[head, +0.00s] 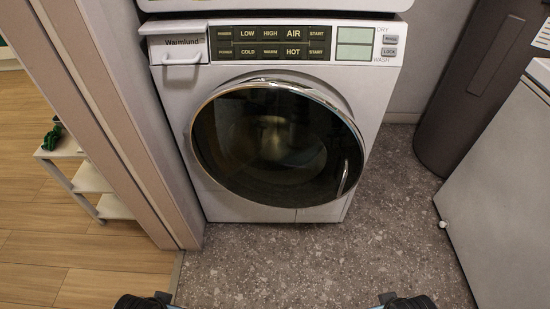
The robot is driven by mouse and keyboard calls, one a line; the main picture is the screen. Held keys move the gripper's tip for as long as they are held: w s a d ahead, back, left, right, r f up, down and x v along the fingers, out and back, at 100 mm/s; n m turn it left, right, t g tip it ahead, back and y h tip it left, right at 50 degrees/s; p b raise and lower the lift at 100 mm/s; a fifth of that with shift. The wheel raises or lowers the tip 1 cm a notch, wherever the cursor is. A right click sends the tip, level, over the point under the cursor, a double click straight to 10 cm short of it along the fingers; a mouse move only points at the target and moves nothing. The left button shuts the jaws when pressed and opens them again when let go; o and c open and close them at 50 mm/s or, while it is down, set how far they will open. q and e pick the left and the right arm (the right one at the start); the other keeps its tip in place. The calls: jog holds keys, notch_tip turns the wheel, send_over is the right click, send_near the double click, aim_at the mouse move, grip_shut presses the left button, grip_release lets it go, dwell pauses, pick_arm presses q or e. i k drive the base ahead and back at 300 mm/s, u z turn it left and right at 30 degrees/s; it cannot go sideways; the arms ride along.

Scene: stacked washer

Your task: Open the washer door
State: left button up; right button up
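The white washer (218,198) stands ahead in the middle of the head view. Its round door (265,150) has dark glass and a chrome rim, and it looks shut against the front. The door's thin metal handle (343,178) is at its lower right. My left gripper (163,298) and my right gripper (388,299) show only in part at the bottom edge, left and right of the middle. Both are apart from the washer, with bare floor between. Too little of them shows to tell whether they are open or shut.
A wall edge (115,120) stands close on the washer's left, with a white shelf (90,178) beyond it. A dark bin (480,85) and a white cabinet (505,190) stand at the right. The grey speckled floor (300,260) before the washer is clear.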

aim_at(270, 142)
jog(key=z, duration=0.15)
jog(key=k, duration=0.45)
jog(key=u, duration=1.1)
jog(key=i, duration=0.85)
jog(key=z, duration=1.6)
